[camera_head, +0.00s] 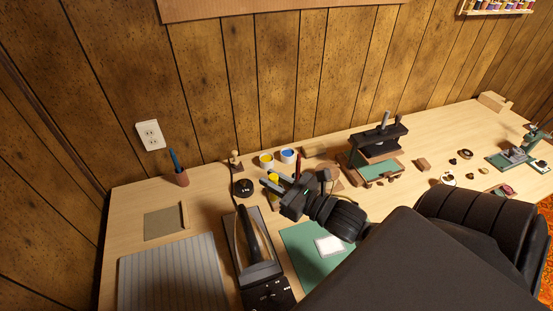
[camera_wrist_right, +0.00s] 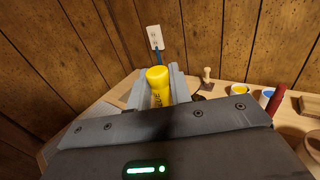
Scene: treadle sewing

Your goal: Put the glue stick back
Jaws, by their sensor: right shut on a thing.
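The yellow glue stick (camera_wrist_right: 158,82) stands between the two grey fingers of my right gripper (camera_wrist_right: 160,92) in the right wrist view, its rounded yellow end showing above the dark gripper body. My right gripper (camera_head: 271,183) is shut on it. In the head view a small yellow part of the glue stick (camera_head: 273,178) shows by the fingertips, near the back of the workbench; the rest is hidden by the gripper. I cannot tell whether its lower end touches the bench. My left gripper is in neither view.
Yellow (camera_head: 266,161) and blue (camera_head: 288,156) paint jars stand just behind the gripper. A black round item (camera_head: 243,188) lies to its left. A green cutting mat (camera_head: 300,250) with a white card (camera_head: 329,245) lies in front. A press (camera_head: 378,145) stands right.

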